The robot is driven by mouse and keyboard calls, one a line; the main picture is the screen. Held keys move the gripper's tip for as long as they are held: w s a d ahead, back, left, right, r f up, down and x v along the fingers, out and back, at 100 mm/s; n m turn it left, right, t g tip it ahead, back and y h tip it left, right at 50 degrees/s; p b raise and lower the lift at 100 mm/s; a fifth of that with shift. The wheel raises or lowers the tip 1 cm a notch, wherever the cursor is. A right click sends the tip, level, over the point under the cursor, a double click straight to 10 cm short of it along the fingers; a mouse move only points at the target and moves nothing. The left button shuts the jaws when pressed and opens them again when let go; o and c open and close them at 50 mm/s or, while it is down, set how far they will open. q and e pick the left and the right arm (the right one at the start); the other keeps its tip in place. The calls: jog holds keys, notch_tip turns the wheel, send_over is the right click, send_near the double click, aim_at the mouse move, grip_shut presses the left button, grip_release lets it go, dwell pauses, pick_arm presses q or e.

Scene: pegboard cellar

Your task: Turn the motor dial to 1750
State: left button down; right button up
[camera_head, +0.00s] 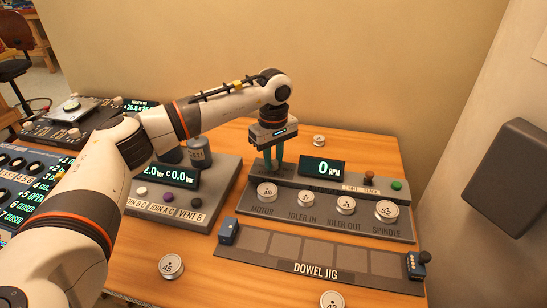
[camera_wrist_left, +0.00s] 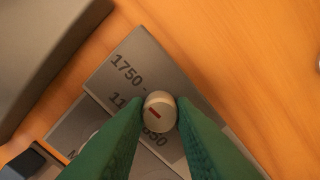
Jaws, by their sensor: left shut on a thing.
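My left gripper (camera_head: 274,166) points down at the back left of the grey drive panel (camera_head: 330,226), behind the MOTOR pulley (camera_head: 267,191). In the left wrist view, its green fingers (camera_wrist_left: 159,112) are shut on the motor dial (camera_wrist_left: 159,101), a round pale knob with a short red mark. The labels 1750, one starting 11 and one ending 50 stand beside the knob, the last two partly covered. I cannot tell surely which label the mark points to. In the head view the fingers hide the dial. The display (camera_head: 322,167) reads 0 RPM. My right gripper is not in view.
A green button (camera_head: 397,185) and a reddish-brown knob (camera_head: 369,176) sit right of the display. The DOWEL JIG (camera_head: 320,255) lies in front. A gauge console (camera_head: 190,190) stands left. Loose pulleys lie on the wooden table, one at front left (camera_head: 171,266).

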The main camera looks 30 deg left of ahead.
aim_at(273, 161)
pick_arm(q)
jog(key=shift+r+m, duration=0.1)
jog(key=shift+m, duration=0.2)
dwell(0.4)
jog(key=c, duration=1.2)
grip_release()
notch_tip(273, 161, up, 12)
jog(key=shift+b, duration=0.3)
